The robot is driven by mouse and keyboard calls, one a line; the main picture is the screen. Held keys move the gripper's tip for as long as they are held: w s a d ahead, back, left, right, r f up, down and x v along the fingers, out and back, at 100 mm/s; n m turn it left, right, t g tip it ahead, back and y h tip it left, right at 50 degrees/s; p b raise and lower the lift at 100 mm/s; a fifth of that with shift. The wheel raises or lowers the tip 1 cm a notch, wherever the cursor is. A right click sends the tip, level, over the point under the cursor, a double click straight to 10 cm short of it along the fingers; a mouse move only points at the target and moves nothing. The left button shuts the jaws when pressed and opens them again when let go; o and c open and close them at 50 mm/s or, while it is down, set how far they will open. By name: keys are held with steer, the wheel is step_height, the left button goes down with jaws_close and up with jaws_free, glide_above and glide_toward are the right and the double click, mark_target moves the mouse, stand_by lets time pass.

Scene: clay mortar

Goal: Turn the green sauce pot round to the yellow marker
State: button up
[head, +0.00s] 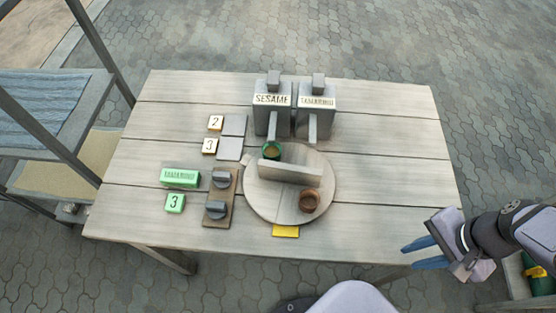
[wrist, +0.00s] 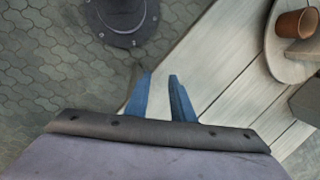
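The green sauce pot (head: 272,150) sits on the far side of a round wooden turntable (head: 258,203), behind an upright board (head: 290,171) that runs across the turntable. A brown pot (head: 309,200) sits on the near right part; it also shows in the wrist view (wrist: 296,24). The yellow marker (head: 286,231) lies on the table at the turntable's near edge. My gripper (head: 404,257) is at the table's right front edge, away from the turntable. Its blue fingers (wrist: 160,82) are apart with nothing between them. The green pot is not visible in the wrist view.
Two grey dispensers (head: 270,112) labelled SESAME and TAMARIND stand behind the turntable, their spouts reaching toward it. Left are a knob panel (head: 219,197), green blocks (head: 180,178), number tags and grey squares (head: 233,125). The table's right side (head: 390,180) is clear.

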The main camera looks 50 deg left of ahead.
mark_target(278, 171)
steer(key=a+r+m, duration=0.1)
steer(key=a, duration=0.3)
steer(key=a+r+m+g+y+p, duration=0.1)
steer(key=a, duration=0.3)
steer(key=a+r+m+y+p, duration=0.1)
steer(key=a, duration=0.2)
steer(key=shift+s+a+r, duration=0.2)
steer(key=shift+a+r, duration=0.2)
steer(key=s+a+r+m+y+p, duration=0.1)
steer(key=a, duration=0.3)
steer(key=s+a+r+m+g+y+p, duration=0.1)
steer(key=a, duration=0.4)
steer(key=s+a+r+m+g+y+p, duration=0.1)
steer(key=a+r+m, duration=0.1)
steer(key=a, duration=0.2)
steer(key=shift+s+a, duration=0.1)
steer(key=shift+a, duration=0.3)
steer(key=shift+m+g, duration=0.6)
steer(key=a, duration=0.1)
steer(key=s+a+f+b, duration=0.1)
steer(key=a, duration=0.1)
steer(key=s+a+f, duration=0.1)
steer(key=shift+s+a, duration=0.2)
steer(key=shift+a, duration=0.1)
steer(key=shift+s+a+f, duration=0.1)
steer(key=shift+s+a, duration=0.15)
steer(key=shift+a, duration=0.05)
steer(key=shift+x, duration=3.55)
steer(key=shift+c, duration=0.6)
jaws_close()
